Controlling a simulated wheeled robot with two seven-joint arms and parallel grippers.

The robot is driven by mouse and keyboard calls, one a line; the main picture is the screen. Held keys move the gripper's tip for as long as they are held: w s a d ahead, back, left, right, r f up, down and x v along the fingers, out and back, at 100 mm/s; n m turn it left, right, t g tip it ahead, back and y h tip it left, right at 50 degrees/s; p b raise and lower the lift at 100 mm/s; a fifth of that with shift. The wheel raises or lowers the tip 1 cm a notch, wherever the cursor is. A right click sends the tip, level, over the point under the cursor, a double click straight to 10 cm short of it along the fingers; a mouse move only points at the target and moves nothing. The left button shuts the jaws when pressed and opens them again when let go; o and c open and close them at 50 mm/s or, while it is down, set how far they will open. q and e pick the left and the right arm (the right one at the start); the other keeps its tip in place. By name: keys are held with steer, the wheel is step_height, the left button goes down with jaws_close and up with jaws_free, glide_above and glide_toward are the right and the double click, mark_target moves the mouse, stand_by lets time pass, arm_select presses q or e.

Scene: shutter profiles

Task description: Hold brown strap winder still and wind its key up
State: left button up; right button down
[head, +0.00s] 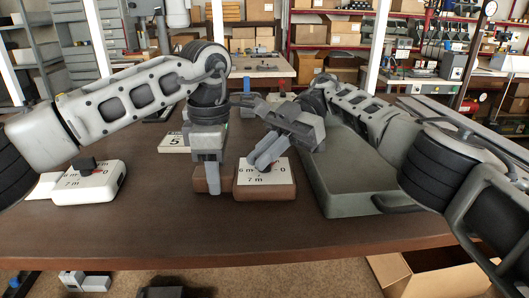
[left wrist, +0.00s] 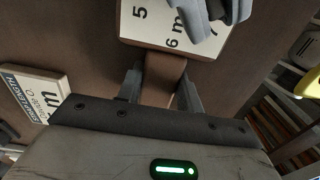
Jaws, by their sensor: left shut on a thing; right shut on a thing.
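The brown strap winder (head: 262,192) lies on the table near the middle, its white dial face marked "6 m", "7 m" and "0" turned up. My left gripper (head: 213,182) points down at the winder's left side and is shut on a brown part of it. The left wrist view shows this brown part (left wrist: 164,75) between the two fingers, beside the white face (left wrist: 150,28). My right gripper (head: 266,160) reaches in tilted from above and is shut on the key over the dial. The key is mostly hidden by the fingers.
A white winder (head: 115,187) with a dark key lies at the left. A white plate marked "5" (head: 172,145) lies behind my left gripper. A grey-green tray (head: 350,185) stands close to the right of the brown winder. The table front (head: 190,240) is clear.

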steer(key=shift+f, duration=0.15)
stand_by(0.4)
steer(key=c, duration=1.5)
jaws_free()
